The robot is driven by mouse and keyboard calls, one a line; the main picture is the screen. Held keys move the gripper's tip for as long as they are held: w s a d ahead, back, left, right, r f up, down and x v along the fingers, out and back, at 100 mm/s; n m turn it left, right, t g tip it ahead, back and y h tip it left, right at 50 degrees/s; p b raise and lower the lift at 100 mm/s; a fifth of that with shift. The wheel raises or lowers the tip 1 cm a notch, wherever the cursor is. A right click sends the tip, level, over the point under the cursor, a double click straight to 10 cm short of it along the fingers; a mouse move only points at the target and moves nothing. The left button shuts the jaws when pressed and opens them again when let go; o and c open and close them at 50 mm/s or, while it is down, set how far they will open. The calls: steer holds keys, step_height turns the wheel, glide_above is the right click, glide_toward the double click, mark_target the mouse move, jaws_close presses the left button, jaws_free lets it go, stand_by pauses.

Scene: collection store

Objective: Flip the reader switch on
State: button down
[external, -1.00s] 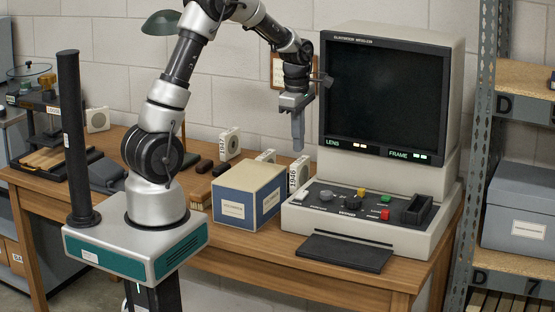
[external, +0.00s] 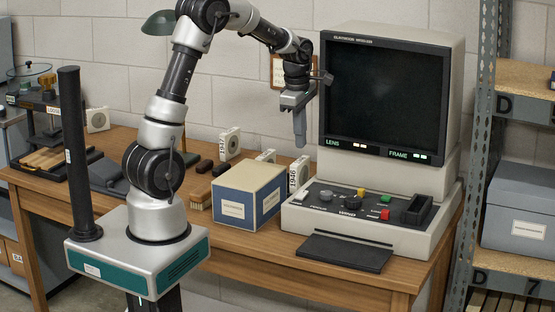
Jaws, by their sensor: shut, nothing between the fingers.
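The microfilm reader stands on the wooden desk, with a dark screen (external: 385,92) and a sloped control panel (external: 335,213) below it. The panel carries a grey knob (external: 326,195), a black knob (external: 353,202), a yellow button (external: 361,191), a green button (external: 384,199), a red button (external: 385,214) and a white piece (external: 299,197) at its left edge. I cannot tell which of these is the switch. My gripper (external: 299,144) is shut and empty. It points down in the air, left of the screen and above the panel's left end.
A blue and cream box (external: 233,208) stands left of the reader. White film boxes (external: 298,172) stand behind it. A dark flat pad (external: 344,253) lies in front of the reader. A metal shelf (external: 481,150) with a grey box (external: 520,205) is close on the right.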

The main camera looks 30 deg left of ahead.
mark_target(301, 194)
steer(key=f, duration=0.4)
steer(key=w+f+b, duration=0.1)
steer(key=f, duration=0.4)
steer(key=w+f+b, duration=0.1)
steer(key=f, duration=0.4)
steer(key=shift+r+p, duration=0.1)
steer(key=shift+p, duration=0.2)
steer(key=shift+w+g+p, duration=0.15)
steer(key=shift+g+p, duration=0.25)
steer(key=shift+p, duration=0.15)
steer(key=shift+f+b, duration=0.3)
steer(key=shift+b, duration=0.05)
steer(key=shift+s+r, duration=0.15)
steer(key=shift+s, duration=0.7)
steer(key=shift+r, duration=0.1)
